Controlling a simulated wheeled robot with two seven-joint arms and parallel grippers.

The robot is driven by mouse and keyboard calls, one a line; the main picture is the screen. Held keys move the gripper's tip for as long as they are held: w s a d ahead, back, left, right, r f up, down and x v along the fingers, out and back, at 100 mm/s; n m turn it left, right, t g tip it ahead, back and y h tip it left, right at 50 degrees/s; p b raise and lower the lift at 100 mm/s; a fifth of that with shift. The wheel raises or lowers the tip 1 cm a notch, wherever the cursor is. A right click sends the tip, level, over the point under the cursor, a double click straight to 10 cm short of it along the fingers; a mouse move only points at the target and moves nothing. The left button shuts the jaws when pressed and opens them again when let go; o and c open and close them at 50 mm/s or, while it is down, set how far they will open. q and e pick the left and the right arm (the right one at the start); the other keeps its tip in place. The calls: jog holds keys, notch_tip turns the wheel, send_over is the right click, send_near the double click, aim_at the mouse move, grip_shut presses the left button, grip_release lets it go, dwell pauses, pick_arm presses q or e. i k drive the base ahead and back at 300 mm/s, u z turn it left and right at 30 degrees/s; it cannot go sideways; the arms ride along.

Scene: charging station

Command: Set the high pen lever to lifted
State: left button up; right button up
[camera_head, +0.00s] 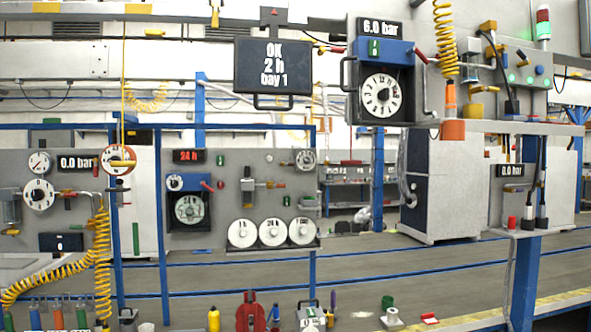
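The high chart recorder (354,104) hangs at the upper right of the head view, under a sign reading 6.0 bar (380,28). It has a blue top housing (398,51) and a round white dial (381,96). A small red lever (420,56), which looks like the pen lever, sticks out at the housing's right side and slants. I cannot tell its exact setting. Neither of my grippers shows in this view.
A black sign (272,66) reading OK 2 h bay 1 hangs left of the high recorder. A yellow coiled hose (445,40) hangs close to its right. White chart discs (272,232) sit on the lower panel. Several small items line the bottom edge.

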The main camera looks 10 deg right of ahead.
aim_at(415, 49)
jog(key=z, duration=0.2)
jog(key=i, duration=0.7)
jog(key=u, duration=1.95)
jog(key=i, duration=0.85)
jog(key=z, duration=3.25)
jog(key=i, duration=0.15)
jog(key=z, duration=0.4)
